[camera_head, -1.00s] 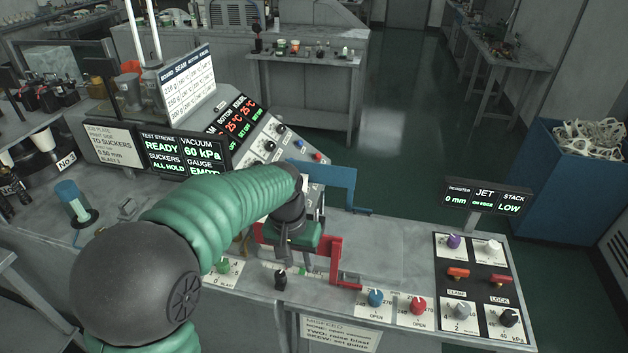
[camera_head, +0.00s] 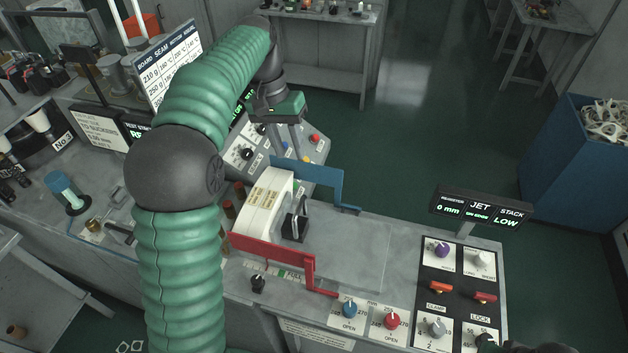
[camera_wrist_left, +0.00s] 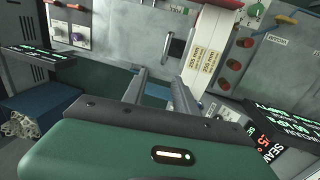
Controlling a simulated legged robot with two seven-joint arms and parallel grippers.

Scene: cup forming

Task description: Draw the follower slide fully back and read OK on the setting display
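A black upright piece with a handle (camera_head: 296,226), which looks like the follower slide, stands on the bench beside a white stack with labels (camera_head: 264,205). The stack sits between a blue guide (camera_head: 318,172) and a red guide (camera_head: 275,252). My left gripper (camera_head: 289,150) is open and empty, above and behind the stack; its two fingers show apart in the wrist view, with the labelled stack (camera_wrist_left: 207,50) beyond them. A display (camera_head: 480,208) at the right reads 0 mm, JET ON EDGE and STACK LOW. I see no OK on it.
A panel of knobs and red levers (camera_head: 461,288) is at the bench's right end. Blue and red knobs (camera_head: 370,314) line the front edge. A sloped control panel (camera_head: 250,150) lies behind the gripper. My left arm covers much of the displays at the left.

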